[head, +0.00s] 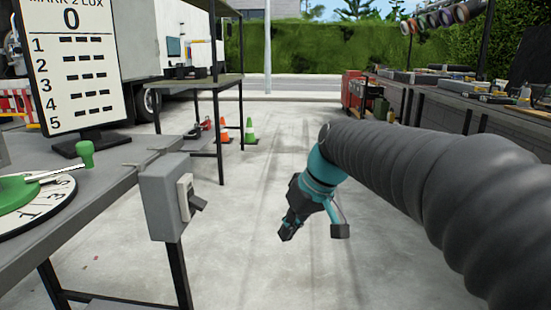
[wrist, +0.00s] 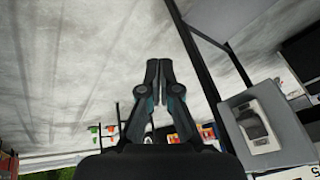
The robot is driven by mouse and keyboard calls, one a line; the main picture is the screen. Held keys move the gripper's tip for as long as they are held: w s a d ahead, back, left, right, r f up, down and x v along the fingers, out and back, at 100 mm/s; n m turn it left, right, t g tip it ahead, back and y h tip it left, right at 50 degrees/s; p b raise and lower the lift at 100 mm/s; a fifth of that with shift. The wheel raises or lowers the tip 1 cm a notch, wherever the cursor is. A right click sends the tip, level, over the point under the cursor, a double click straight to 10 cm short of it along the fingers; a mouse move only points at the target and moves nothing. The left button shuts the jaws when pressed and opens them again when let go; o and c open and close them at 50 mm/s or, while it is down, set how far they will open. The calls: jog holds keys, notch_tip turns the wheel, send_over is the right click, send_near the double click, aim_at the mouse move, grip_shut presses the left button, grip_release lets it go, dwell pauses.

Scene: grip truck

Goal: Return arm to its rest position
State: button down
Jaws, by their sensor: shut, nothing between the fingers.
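My gripper (head: 312,222) hangs at the end of my grey ribbed arm, over open concrete floor in the middle of the head view. It points down and a little left. In the wrist view my gripper (wrist: 159,64) shows both dark fingers with their tips together and nothing between them. The arm reaches in from the right side of the head view. A grey switch box (head: 160,200) on a post stands left of the gripper, apart from it. The box also shows at the right of the wrist view (wrist: 232,128).
A grey table (head: 105,185) at left bears a score screen (head: 75,65) and a round lettered dial (head: 45,215). Orange (head: 224,137) and green (head: 250,131) cones stand behind. A long workbench (head: 510,125) runs along the right. The floor between is clear.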

jog(key=s+d+f+m+t+h+p, duration=0.1)
jog(key=s+d+m+h+p, duration=0.1)
jog(key=s+d, duration=0.4)
jog(key=s+d+f+m+t+h+p, duration=0.1)
jog(key=s+d+m+p, duration=0.3)
jog(key=s, duration=1)
jog(key=d+t+h, duration=0.1)
jog(key=d, duration=0.2)
jog(key=shift+d+f, duration=0.15)
jog(key=shift+f, duration=0.05)
